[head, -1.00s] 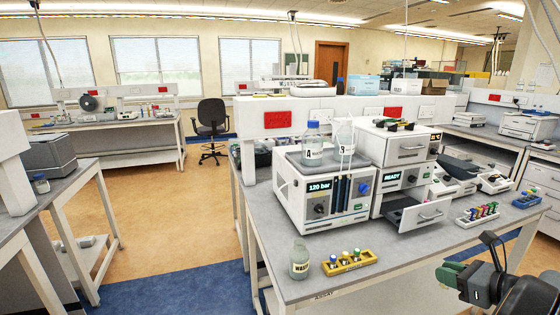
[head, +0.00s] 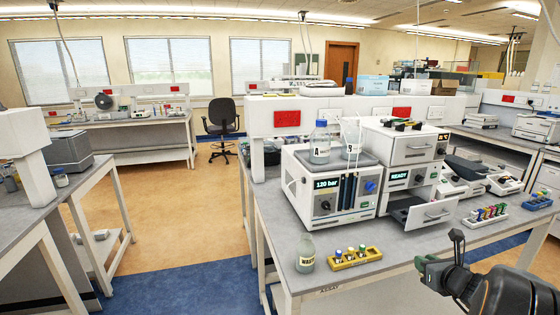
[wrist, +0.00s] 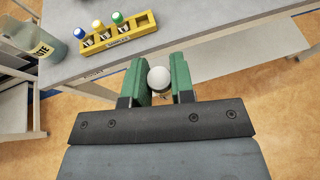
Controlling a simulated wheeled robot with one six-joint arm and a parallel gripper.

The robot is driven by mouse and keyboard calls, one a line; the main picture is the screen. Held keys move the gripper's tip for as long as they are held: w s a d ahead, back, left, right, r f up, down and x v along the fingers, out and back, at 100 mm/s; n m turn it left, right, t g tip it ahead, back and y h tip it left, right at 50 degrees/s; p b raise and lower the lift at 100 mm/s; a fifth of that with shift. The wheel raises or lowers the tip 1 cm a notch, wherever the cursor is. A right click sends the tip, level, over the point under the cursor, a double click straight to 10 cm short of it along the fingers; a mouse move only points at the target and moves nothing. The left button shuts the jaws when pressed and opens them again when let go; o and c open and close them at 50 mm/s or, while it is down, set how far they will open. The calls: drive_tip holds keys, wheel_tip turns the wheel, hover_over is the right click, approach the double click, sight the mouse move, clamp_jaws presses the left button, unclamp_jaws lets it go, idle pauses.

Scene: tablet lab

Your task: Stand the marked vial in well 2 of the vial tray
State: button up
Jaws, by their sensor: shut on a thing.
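My gripper (wrist: 160,80) has green fingers shut on a white-capped vial (wrist: 158,77). Only its round cap and a bit of its body show, and any mark on it is hidden. In the head view my gripper (head: 426,264) is at the lower right, off the near bench edge, and the vial cannot be made out there. A yellow rack (head: 356,261) stands near the front of the bench with blue-, yellow- and green-capped vials. It also shows in the wrist view (wrist: 130,38), ahead and left of my gripper. I cannot tell which holder is the vial tray.
A waste bottle (head: 305,254) stands left of the yellow rack. Behind are a pump unit (head: 325,190) and an open grey drawer (head: 428,213). A white rack of coloured vials (head: 485,217) and a blue rack (head: 538,202) stand to the right.

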drive_tip(key=w+a+f+n+y, duration=0.1)
drive_tip(key=w+a+f, duration=0.1)
drive_tip(key=a, duration=0.7)
drive_tip(key=w+a+f+n+y, duration=0.1)
drive_tip(key=w+a+f, duration=0.1)
drive_tip(key=a, duration=0.7)
drive_tip(key=w+a+f+n+y, duration=0.1)
drive_tip(key=w+a+f+y, duration=0.1)
drive_tip(key=a, duration=0.7)
drive_tip(key=shift+a+f+n+g, duration=0.3)
drive_tip(key=shift+a+f+g, duration=0.1)
drive_tip(key=shift+f, duration=0.45)
drive_tip(key=shift+d, duration=0.1)
